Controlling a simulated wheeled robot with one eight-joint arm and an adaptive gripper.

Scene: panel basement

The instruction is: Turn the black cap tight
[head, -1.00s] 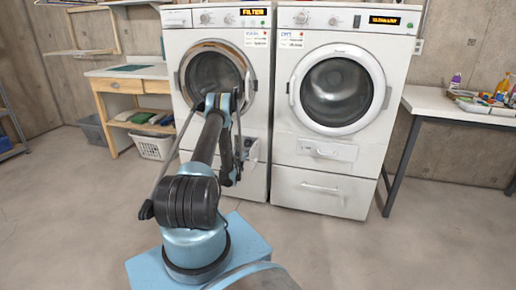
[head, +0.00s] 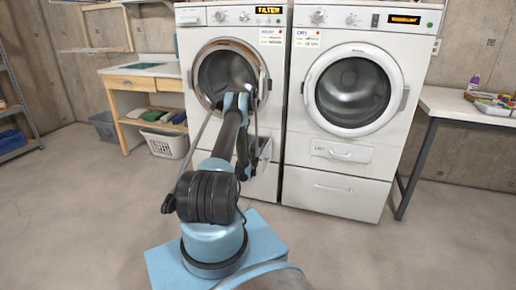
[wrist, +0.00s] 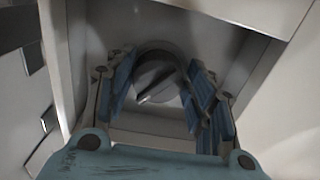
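The black cap (wrist: 158,76) is a dark round knob with a raised grip bar running diagonally across it. In the wrist view it sits deep in a pale recess at the lower front of the left washer (head: 188,60). My gripper (wrist: 160,84) reaches into the recess, with one blue finger pad on each side of the cap. The fingers are apart, and a narrow gap seems to show beside the cap; I cannot tell whether either pad touches it. In the head view the cap is hidden behind my arm.
The recess walls (wrist: 75,60) stand close around my fingers. A second machine (head: 350,90) stands to the right. A wooden table (head: 140,75) and a white basket (head: 165,143) are to the left. A white table (head: 465,105) with bottles is at right.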

